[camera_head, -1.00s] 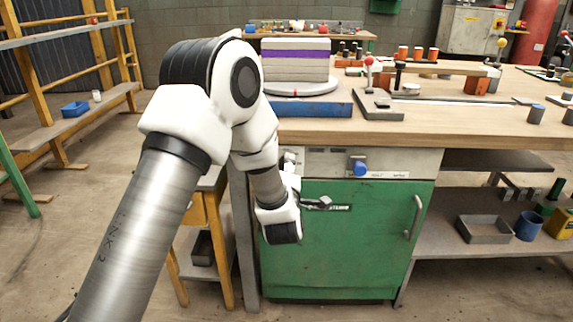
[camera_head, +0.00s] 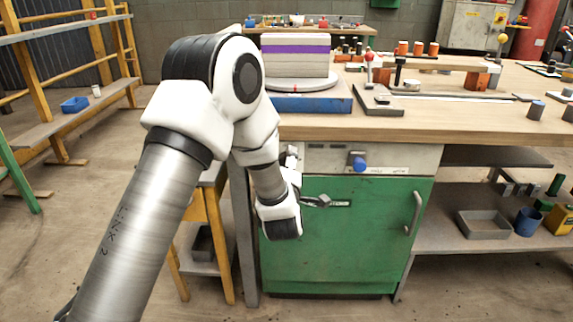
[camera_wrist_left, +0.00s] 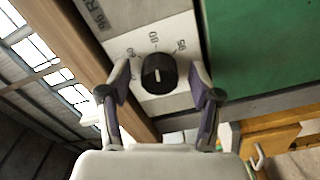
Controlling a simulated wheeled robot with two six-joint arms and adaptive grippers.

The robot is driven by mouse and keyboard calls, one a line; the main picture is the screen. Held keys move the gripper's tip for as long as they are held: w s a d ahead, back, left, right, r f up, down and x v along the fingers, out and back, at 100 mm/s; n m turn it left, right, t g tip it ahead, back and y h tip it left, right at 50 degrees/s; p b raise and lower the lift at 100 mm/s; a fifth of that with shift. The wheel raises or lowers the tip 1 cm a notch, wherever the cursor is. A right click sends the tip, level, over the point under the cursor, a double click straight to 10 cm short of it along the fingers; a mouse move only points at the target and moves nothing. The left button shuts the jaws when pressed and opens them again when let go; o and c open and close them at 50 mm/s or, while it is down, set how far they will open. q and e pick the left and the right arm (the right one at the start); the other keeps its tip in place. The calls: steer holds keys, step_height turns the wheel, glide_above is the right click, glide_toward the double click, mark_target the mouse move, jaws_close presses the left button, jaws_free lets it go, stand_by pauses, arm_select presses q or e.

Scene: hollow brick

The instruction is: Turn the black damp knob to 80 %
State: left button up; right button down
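The black knob (camera_wrist_left: 158,74) is in the left wrist view, on a pale panel (camera_wrist_left: 178,38) with printed numbers around it. A short white mark shows on its face; I cannot tell which number it points at. My left gripper (camera_wrist_left: 160,90) is open, one finger on either side of the knob. A gap shows between the knob and the right finger; contact with the left finger cannot be told. In the head view my arm hides the black knob, and the fingers are mostly hidden near the panel's left end (camera_head: 320,158). My right gripper is not in view.
A blue knob (camera_head: 357,163) sits farther right on the panel. Below is the green cabinet door (camera_head: 345,245) with a handle (camera_head: 414,214). The wooden worktop (camera_head: 440,123) overhangs the panel and carries a blue base (camera_head: 312,104) with stacked blocks. A yellow-legged stool (camera_head: 216,245) stands left.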

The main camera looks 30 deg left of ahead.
arm_select(q)
steer(key=shift+s, duration=0.1)
steer(key=v, duration=1.2)
